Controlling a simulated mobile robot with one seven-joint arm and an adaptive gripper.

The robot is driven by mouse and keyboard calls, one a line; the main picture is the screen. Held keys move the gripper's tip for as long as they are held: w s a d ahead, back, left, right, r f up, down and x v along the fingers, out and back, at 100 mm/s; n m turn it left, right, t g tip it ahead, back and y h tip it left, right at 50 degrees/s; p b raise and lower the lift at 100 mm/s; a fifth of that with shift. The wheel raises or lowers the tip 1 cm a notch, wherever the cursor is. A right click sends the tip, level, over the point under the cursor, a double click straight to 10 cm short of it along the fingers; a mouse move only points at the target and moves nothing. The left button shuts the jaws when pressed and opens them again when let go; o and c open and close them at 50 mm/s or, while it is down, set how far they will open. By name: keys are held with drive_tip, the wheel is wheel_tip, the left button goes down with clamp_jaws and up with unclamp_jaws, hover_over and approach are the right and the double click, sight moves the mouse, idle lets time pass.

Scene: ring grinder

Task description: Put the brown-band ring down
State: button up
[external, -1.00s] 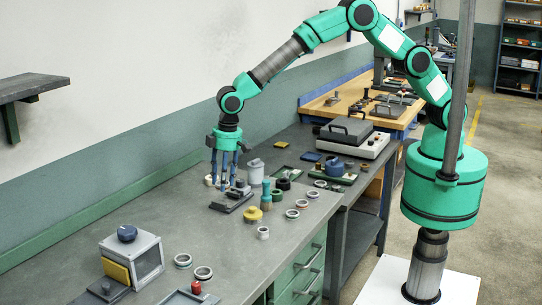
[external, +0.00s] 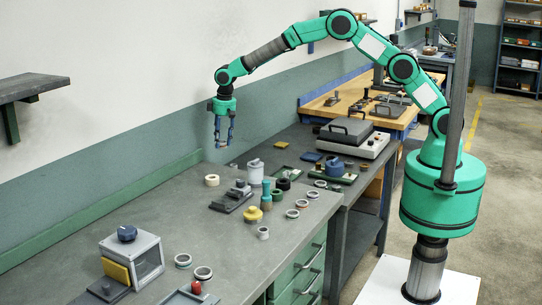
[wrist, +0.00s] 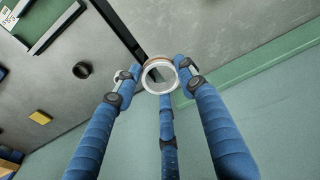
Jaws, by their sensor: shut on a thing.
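My gripper (external: 222,146) hangs above the far edge of the grey bench in the external view, well clear of the bench top. In the wrist view its blue fingers (wrist: 160,80) are closed around a pale metal ring with a brown band (wrist: 159,75). The ring's opening faces the camera, and the brown band shows along its upper edge. In the external view the held ring is too small to make out clearly between the fingers.
The grey bench (external: 150,207) carries a dark fixture (external: 231,202), a cream roll (external: 212,180), a yellow-topped piece (external: 252,214) and several loose rings along its right side. A grey box with a blue knob (external: 133,260) stands nearer. Bare bench lies left of the fixture.

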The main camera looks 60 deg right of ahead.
drive_tip(key=w+d+m+b, duration=0.2)
drive_tip(key=w+d, duration=0.1)
drive_tip(key=d, duration=1.8)
drive_tip(key=w+d+m+b, duration=0.2)
drive_tip(key=w+d+m, duration=0.15)
drive_tip(key=d, duration=1.75)
drive_tip(key=s+d+m+b, duration=0.1)
drive_tip(key=s+d, duration=0.2)
drive_tip(key=d, duration=1.1)
drive_tip(key=s+d+m+b, duration=0.1)
drive_tip(key=s+d, duration=0.3)
drive_tip(key=d, duration=1.1)
wheel_tip(320, 180, down, 7)
drive_tip(key=shift+w+a+h, duration=0.2)
drive_tip(key=shift+a+h, duration=0.1)
drive_tip(key=shift+h, duration=0.1)
drive_tip(key=shift+f, duration=0.2)
drive_tip(key=shift+f+b, duration=0.45)
drive_tip(key=shift+f, duration=2)
drive_tip(key=shift+f+b, duration=0.65)
drive_tip(key=shift+f, duration=1.85)
